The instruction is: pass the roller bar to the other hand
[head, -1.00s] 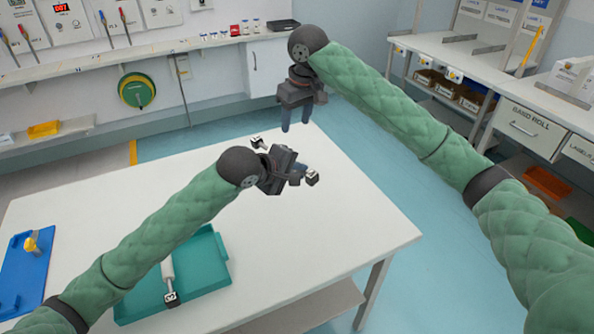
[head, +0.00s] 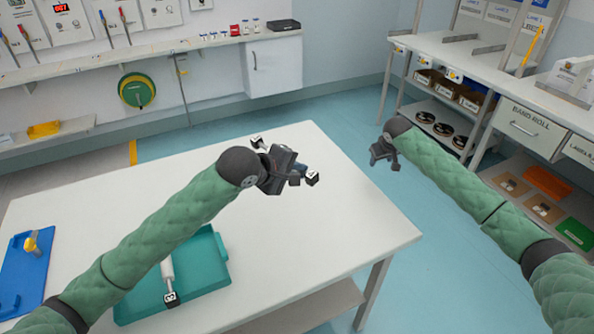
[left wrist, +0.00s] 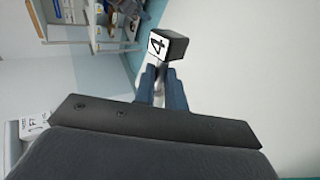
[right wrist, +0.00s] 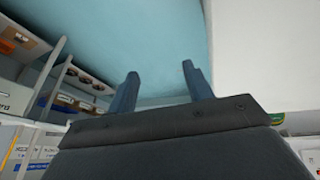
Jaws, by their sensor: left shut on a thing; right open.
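My left gripper (head: 292,175) is shut on a roller bar (head: 312,179) above the white table. The bar has dark end blocks with white faces; one shows beyond my gripper and the other behind it. In the left wrist view a block marked 4 (left wrist: 168,45) sticks out past the fingers, and the pale bar runs between them. My right gripper (head: 384,157) is open and empty, off the table's right side over the blue floor. Its two fingers (right wrist: 160,88) stand apart in the right wrist view.
The white table (head: 340,220) has a teal tray (head: 215,275) with another roller (head: 167,270) in it, partly behind my left arm. A blue board (head: 22,275) lies at far left. Shelving with a drawer (head: 530,128) stands at right. The table's right half is clear.

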